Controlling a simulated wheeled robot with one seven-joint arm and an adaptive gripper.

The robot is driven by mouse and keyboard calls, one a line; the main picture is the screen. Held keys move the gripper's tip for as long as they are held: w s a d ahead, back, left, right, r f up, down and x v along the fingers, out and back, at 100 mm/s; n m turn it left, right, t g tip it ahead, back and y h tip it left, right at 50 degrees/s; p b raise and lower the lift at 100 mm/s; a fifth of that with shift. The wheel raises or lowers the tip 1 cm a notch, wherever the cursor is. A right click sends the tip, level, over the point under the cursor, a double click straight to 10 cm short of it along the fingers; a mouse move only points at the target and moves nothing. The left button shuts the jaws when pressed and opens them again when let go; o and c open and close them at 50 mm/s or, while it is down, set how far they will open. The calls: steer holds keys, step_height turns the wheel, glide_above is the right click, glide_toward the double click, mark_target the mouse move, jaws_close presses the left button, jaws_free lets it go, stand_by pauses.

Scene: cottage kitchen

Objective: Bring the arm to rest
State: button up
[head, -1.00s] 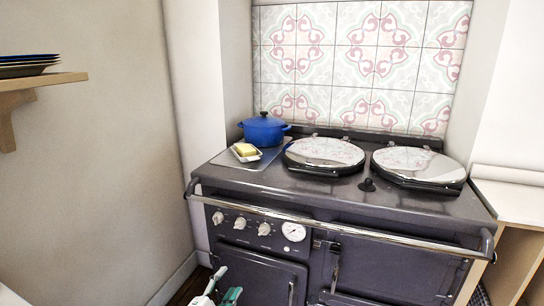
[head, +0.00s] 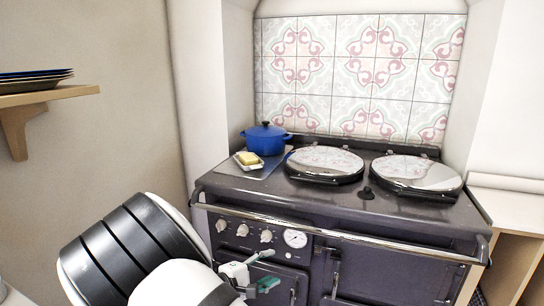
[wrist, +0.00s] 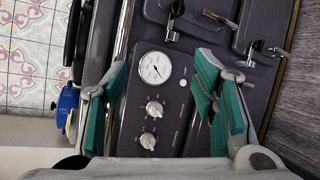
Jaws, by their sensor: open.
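My gripper (head: 266,270) is open and empty in front of the range cooker (head: 290,200), below its front rail. My arm rises into the lower left of the head view. In the wrist view my gripper (wrist: 160,66) shows its two green-padded fingers wide apart, with the cooker's dial (wrist: 154,67) and knobs visible between them. Nothing is between the fingers. The wrist picture is turned sideways.
A blue pot (head: 265,139) and a butter dish (head: 248,160) stand on the cooker's left end, beside two round lids (head: 325,162). A shelf (head: 45,97) with plates (head: 36,78) juts from the left wall. A counter (head: 508,203) is at right.

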steer(key=s+d+r+m+g+y+p, duration=0.2)
steer(key=s+d+r+m+g, duration=0.2)
steer(key=s+d+r, duration=0.45)
steer(key=s+d+r+m+g+y+p, duration=0.2)
steer(key=s+d+r+m+g, duration=0.25)
steer(key=d+r, duration=0.6)
steer(key=s+d+r+m+t+y+p, duration=0.1)
steer(key=s+r, duration=0.5)
steer(key=s, duration=0.6)
steer(key=s+r+m+t+y+p, duration=0.1)
steer(key=s+r+m+y+p, duration=0.2)
steer(key=s, duration=0.9)
step_height(320, 180, up, 4)
steer(key=y, duration=0.2)
steer(key=shift+s+d+y, duration=0.3)
steer(key=shift+s+d, duration=0.05)
